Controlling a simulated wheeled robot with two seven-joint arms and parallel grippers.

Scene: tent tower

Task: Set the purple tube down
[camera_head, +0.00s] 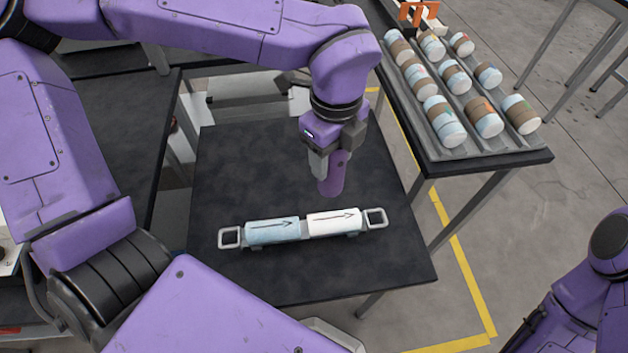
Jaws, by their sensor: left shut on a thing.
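The purple tube (331,178) hangs upright below my left gripper (337,152), which is shut on it. Its lower end is over the dark table (290,278), behind the rack; whether it touches the tabletop I cannot tell. A grey rack (230,238) with a square handle at each end lies on the table. It holds a light blue cylinder (268,232) and a white cylinder (330,224) end to end, each with a dark arrow pointing right. My right arm shows at the lower right, but its gripper is out of view.
A second table at the right bears a grey grooved tray (424,131) with several blue, brown and white cylinders. An orange object (418,12) is at its far end. The dark table is clear left of the tube and in front of the rack.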

